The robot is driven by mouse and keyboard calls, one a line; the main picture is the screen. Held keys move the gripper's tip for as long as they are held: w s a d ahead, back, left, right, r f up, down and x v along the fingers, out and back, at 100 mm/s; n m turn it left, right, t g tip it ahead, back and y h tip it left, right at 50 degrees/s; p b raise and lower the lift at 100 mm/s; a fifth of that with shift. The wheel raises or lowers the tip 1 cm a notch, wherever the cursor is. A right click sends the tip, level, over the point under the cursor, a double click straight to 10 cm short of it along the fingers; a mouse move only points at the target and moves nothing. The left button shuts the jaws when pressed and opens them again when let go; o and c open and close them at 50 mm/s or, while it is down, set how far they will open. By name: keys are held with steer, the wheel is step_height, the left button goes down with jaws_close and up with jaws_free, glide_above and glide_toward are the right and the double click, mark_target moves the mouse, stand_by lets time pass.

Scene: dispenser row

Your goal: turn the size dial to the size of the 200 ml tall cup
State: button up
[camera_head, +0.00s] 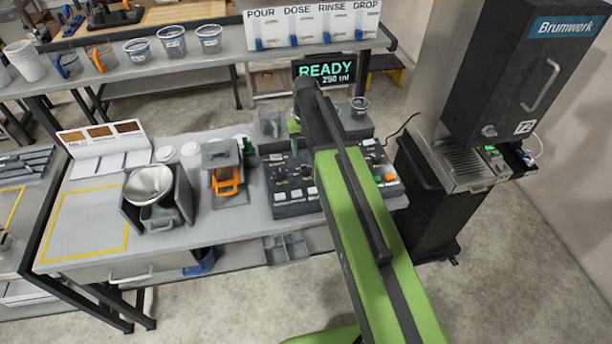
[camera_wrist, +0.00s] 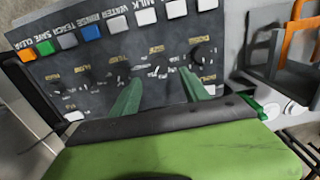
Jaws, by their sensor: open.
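The dark control panel (camera_head: 292,201) stands on the bench in front of me, with buttons and several small dials. The wrist view shows the panel upside down (camera_wrist: 100,60). A black dial (camera_wrist: 203,55) lies beyond the right fingertip; other dials sit left of it. The display (camera_head: 325,72) reads READY, 250 ml. Several clear cups (camera_head: 172,41) stand on the shelf; I cannot tell which is 200 ml.
A Brumwerk machine (camera_head: 520,75) stands at the right. A small clear cup (camera_head: 359,107) stands behind the panel. An orange-handled device (camera_head: 225,180) and a steel bowl (camera_head: 149,184) are left of it. The yellow-outlined bench area (camera_head: 88,225) is clear.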

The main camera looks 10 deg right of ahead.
mark_target(306, 169)
step_height(306, 169, down, 9)
steer(key=b, duration=0.7)
steer(key=shift+r, duration=0.15)
steer(key=shift+r, duration=0.1)
steer(key=shift+c, duration=0.4)
jaws_close()
